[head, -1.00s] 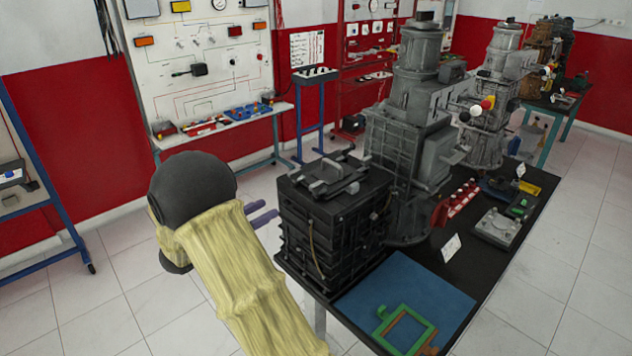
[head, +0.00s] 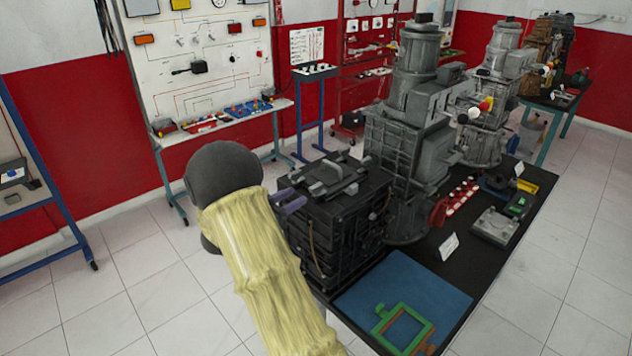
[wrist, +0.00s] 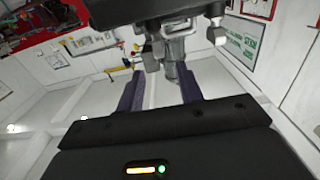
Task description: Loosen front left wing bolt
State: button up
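The black box-shaped engine unit (head: 340,225) stands at the near left end of the table. Its top carries a grey clamp-like bar (head: 335,180). My gripper (head: 290,198) is at the upper left side of this unit, its purple fingers pointing at it. In the wrist view my gripper (wrist: 160,82) is open, with a clear gap between the fingers. A grey metal bolt-like part (wrist: 173,60) hangs below the dark underside and shows between and beyond the fingertips. I cannot tell whether the fingers touch it. Another grey bolt end (wrist: 216,32) is to its right.
A blue mat (head: 405,300) with a green and orange frame (head: 405,328) lies at the table's front. Grey engine trainers (head: 410,130) stand behind the black unit. A blue-legged rack (head: 40,185) is at the far left. The floor left of my arm is clear.

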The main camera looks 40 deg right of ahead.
aim_at(311, 188)
jog(key=d, duration=0.3)
jog(key=d+p, duration=0.1)
jog(key=d, duration=0.2)
jog(key=d+p, duration=0.1)
jog(key=d, duration=0.1)
jog(key=shift+w+d, duration=0.35)
jog(key=shift+d, duration=0.05)
grip_shut()
